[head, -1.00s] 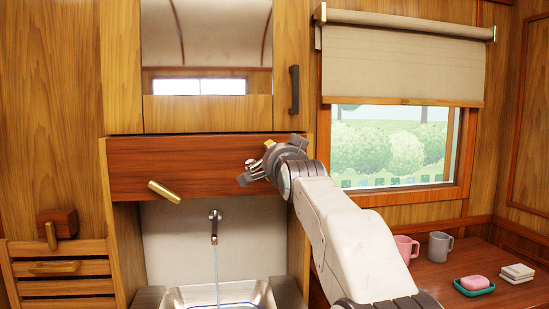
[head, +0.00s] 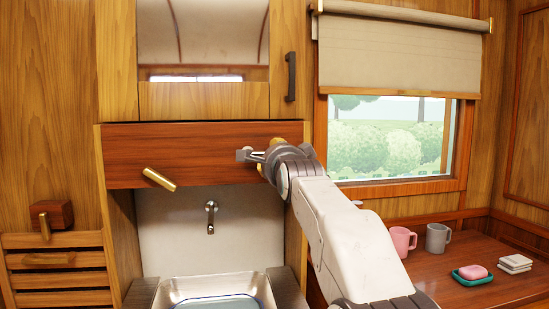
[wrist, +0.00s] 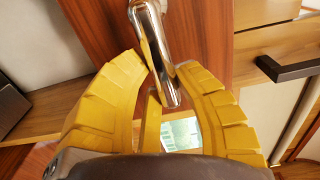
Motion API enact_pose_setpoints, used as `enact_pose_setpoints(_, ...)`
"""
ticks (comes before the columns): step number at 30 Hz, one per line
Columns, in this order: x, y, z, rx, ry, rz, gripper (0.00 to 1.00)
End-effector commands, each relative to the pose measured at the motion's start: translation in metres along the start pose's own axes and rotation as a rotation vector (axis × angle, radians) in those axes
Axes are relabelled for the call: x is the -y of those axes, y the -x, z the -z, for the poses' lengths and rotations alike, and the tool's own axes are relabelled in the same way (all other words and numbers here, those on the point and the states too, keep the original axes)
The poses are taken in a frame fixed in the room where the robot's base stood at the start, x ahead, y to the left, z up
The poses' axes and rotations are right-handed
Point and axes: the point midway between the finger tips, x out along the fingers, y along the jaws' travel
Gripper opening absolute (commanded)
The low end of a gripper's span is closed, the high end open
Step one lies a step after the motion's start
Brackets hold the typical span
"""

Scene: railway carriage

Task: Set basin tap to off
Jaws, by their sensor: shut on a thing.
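My gripper (head: 258,157) is at the right part of the dark wooden panel above the basin. In the wrist view its yellow fingers (wrist: 160,100) are closed around a chrome lever (wrist: 153,45), the tap handle, which comes out from the panel. In the head view my gripper mostly hides this lever. The basin spout (head: 210,218) is on the pale back wall, and no water stream shows below it. The metal basin (head: 170,293) stands under the spout, with some water in it.
A brass handle (head: 158,179) sticks out of the panel on the left. A black cupboard handle (head: 291,77) is above my gripper. On the right table (head: 420,285) stand a pink mug (head: 400,241), a grey mug (head: 437,239) and a teal soap dish (head: 471,278).

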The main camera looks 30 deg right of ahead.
Motion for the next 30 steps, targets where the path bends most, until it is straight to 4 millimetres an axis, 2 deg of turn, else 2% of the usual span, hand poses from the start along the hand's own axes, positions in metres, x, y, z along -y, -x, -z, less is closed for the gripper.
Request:
enact_pose_setpoints(13,-0.0024,-0.0004,-0.0017,0.003,-0.013,-0.005,0.0)
enact_pose_setpoints(14,-0.0025,-0.0004,-0.0017,0.003,-0.013,-0.005,0.3)
enact_pose_setpoints(15,-0.0025,-0.0004,-0.0016,0.003,-0.013,-0.005,0.33)
enact_pose_setpoints(23,-0.0014,-0.0002,-0.0009,0.002,-0.012,-0.002,0.56)
enact_pose_setpoints(30,-0.0008,0.0004,-0.0005,0.001,-0.011,-0.001,0.56)
